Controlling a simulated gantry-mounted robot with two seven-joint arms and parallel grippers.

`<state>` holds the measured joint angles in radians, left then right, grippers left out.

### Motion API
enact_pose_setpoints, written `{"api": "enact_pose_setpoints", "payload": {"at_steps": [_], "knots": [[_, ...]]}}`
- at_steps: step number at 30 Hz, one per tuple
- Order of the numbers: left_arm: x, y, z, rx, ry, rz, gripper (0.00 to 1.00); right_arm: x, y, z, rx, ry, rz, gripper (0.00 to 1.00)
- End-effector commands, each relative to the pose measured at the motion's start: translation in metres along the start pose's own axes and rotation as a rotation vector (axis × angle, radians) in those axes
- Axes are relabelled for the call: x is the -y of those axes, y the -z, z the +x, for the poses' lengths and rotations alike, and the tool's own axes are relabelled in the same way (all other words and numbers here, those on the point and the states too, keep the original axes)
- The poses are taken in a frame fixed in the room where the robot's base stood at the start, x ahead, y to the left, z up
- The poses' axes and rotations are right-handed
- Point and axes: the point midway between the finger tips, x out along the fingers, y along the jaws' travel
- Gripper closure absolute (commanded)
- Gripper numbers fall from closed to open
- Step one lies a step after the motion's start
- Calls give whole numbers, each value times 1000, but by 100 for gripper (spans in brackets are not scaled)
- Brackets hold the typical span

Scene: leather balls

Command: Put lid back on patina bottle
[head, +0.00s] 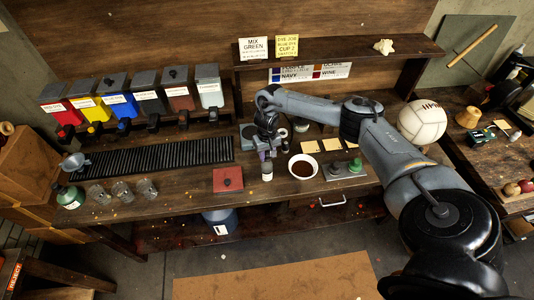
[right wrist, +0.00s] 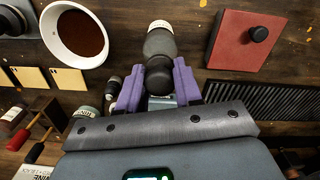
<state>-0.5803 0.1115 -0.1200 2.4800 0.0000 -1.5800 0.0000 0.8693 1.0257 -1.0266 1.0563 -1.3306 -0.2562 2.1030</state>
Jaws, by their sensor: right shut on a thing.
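A small grey bottle (head: 267,171) with a pale label stands on the bench below my right gripper (head: 265,152). I cannot read its label. In the right wrist view the bottle (right wrist: 160,43) lies just beyond my purple fingertips (right wrist: 158,88). My right gripper is shut on a dark rounded lid (right wrist: 158,72) at the bottle's mouth. I cannot tell whether the lid is seated or just above. My left gripper is not in view.
A white bowl of brown grains (head: 303,166) stands close right of the bottle. A red square plate with a black knob (head: 228,180) lies to the left. A green bottle (head: 69,197) and several glasses (head: 121,191) are at the far left. A shelf (head: 340,48) overhangs the back.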

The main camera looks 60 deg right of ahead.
Motion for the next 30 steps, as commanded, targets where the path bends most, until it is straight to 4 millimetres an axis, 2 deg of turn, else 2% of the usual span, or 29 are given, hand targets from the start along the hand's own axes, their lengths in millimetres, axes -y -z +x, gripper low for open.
{"api": "enact_pose_setpoints", "payload": {"at_steps": [30], "knots": [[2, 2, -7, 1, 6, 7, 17, 0, 0, 2, 0, 1, 1, 95]]}}
